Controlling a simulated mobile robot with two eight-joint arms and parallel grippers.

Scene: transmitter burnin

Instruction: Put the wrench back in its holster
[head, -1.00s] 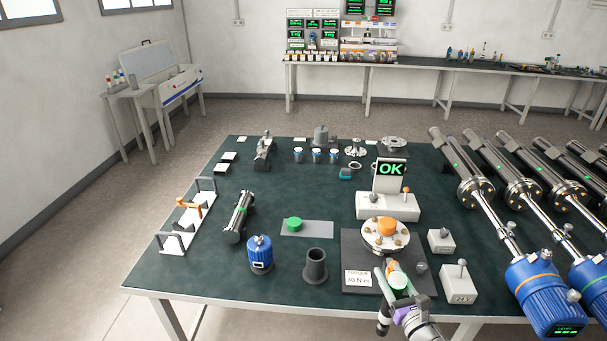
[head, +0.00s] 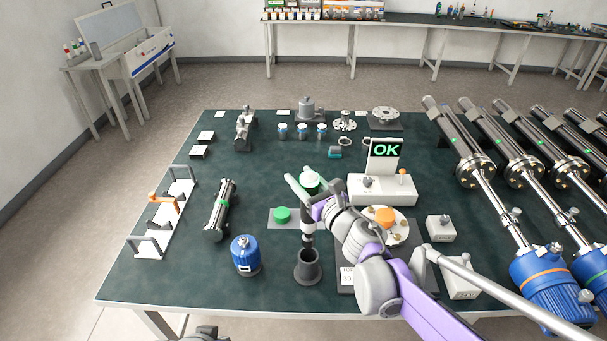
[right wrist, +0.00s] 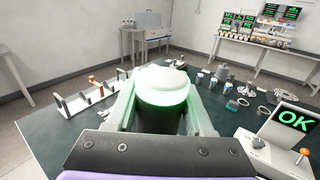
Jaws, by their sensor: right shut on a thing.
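The wrench (head: 308,226) is upright in my right gripper (head: 306,187), with its dark shaft pointing down. Its white cap with a glowing green ring (right wrist: 163,88) shows between the pale green fingers in the right wrist view. The holster, a dark round cup on a base (head: 308,268), stands on the near part of the table. The wrench's lower end is at or just above the holster's mouth in the head view; I cannot tell whether it has entered.
A blue-capped canister (head: 245,256) stands left of the holster. A green knob (head: 282,215) on a grey plate lies behind it. The round flange fixture with an orange centre (head: 385,216) and the OK display (head: 384,150) are to the right.

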